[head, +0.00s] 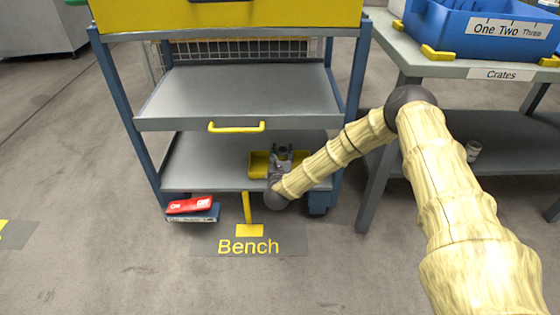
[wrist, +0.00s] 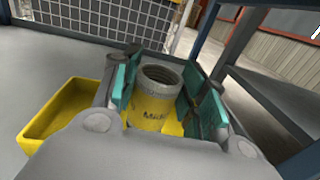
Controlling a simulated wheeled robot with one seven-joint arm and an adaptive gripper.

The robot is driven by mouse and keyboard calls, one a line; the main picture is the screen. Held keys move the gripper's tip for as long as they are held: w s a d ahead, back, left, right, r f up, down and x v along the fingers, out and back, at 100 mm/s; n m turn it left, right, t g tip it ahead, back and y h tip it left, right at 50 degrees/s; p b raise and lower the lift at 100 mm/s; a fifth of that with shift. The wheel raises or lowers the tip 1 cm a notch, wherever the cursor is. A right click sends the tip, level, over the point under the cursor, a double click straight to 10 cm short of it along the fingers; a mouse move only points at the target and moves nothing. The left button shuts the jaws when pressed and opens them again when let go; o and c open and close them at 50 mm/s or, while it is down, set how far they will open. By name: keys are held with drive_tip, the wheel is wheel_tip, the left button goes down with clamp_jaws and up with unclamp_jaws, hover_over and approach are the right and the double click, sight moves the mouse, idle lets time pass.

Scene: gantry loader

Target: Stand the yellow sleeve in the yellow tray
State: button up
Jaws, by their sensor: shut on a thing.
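The yellow sleeve (wrist: 150,119) is a short upright-looking cylinder with a grey threaded mouth and dark lettering, seen in the wrist view. My gripper (wrist: 161,88) is shut on it, with teal pads on its left and right sides. In the head view my gripper (head: 281,160) is low over the cart's bottom shelf. The yellow tray (head: 258,165) shows on both sides of my gripper there. In the wrist view the tray (wrist: 48,128) shows at the left. The sleeve's lower end is hidden, so I cannot tell whether it touches the tray floor.
The cart's middle shelf (head: 240,95) with a yellow handle (head: 236,127) is above. A blue post (head: 355,75) stands close at the right. Red and blue boxes (head: 190,207) lie on the floor at the left. The bottom shelf (head: 205,160) is clear left of the tray.

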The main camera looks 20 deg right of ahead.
sight(280, 159)
drive_tip(key=shift+w+a+f+b, duration=0.15)
drive_tip(key=shift+f+b, duration=0.35)
drive_tip(key=shift+f, duration=0.4)
drive_tip(key=shift+w+a+f+b, duration=0.15)
drive_tip(key=shift+f+b, duration=0.3)
drive_tip(key=shift+f, duration=0.4)
drive_tip(key=shift+f, duration=0.1)
drive_tip(key=o, duration=1.4)
drive_tip(key=shift+s+a, duration=0.1)
drive_tip(key=shift+s, duration=0.15)
drive_tip(key=p+v, duration=0.4)
drive_tip(key=v, duration=0.7)
drive_tip(key=shift+s, duration=0.25)
